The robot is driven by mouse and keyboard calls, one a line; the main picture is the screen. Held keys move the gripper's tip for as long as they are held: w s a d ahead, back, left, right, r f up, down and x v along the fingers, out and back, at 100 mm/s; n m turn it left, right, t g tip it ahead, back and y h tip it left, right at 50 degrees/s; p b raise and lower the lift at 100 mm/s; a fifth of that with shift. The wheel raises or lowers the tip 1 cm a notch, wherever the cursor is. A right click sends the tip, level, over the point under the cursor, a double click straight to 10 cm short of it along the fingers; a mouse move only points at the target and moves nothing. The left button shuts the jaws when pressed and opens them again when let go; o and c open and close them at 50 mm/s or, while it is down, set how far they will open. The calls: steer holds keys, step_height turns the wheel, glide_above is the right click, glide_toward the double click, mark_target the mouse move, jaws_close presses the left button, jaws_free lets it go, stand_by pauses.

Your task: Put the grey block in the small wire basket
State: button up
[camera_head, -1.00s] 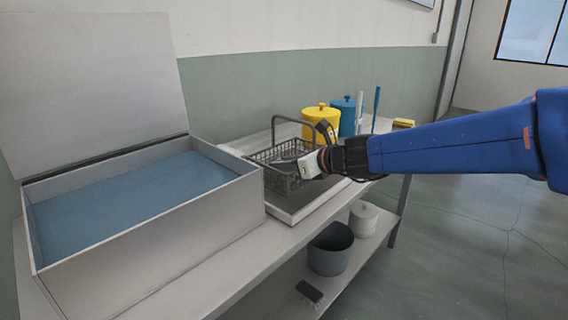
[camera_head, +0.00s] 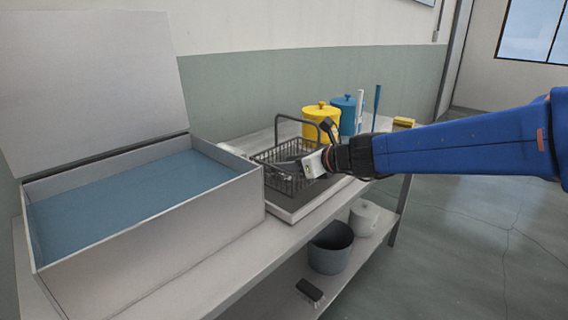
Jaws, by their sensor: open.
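The small wire basket (camera_head: 279,180) is dark grey with a tall arched handle. The gripper is open. I cannot make out the grey block; the basket's inside is partly hidden by the mesh and my gripper.
A yellow canister (camera_head: 320,116) and a blue canister (camera_head: 347,108) stand behind the basket, near upright tools. A yellow item (camera_head: 403,122) lies at the bench's far end. A grey bucket (camera_head: 330,252), white pot (camera_head: 364,220) and dark brush-like item (camera_head: 309,290) are on the lower shelf.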

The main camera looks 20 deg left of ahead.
steer(key=v, duration=1.1)
steer(key=shift+r, duration=0.3)
steer(key=shift+a, duration=0.1)
steer(key=s+d+f+n+h, duration=0.4)
steer(key=s+d+f+n, duration=0.2)
steer(key=d, duration=0.8)
steer(key=s+d+f+n+h, duration=0.4)
steer(key=s+d+n, duration=0.5)
steer(key=d, duration=0.6)
steer(key=s+d+f+n+h, duration=0.4)
steer(key=s+d+f+n, duration=0.3)
steer(key=d, duration=0.8)
steer(key=shift+s+f+n, duration=0.3)
steer(key=shift+s+f, duration=0.05)
steer(key=shift+s, duration=0.6)
steer(key=shift+c, duration=0.7)
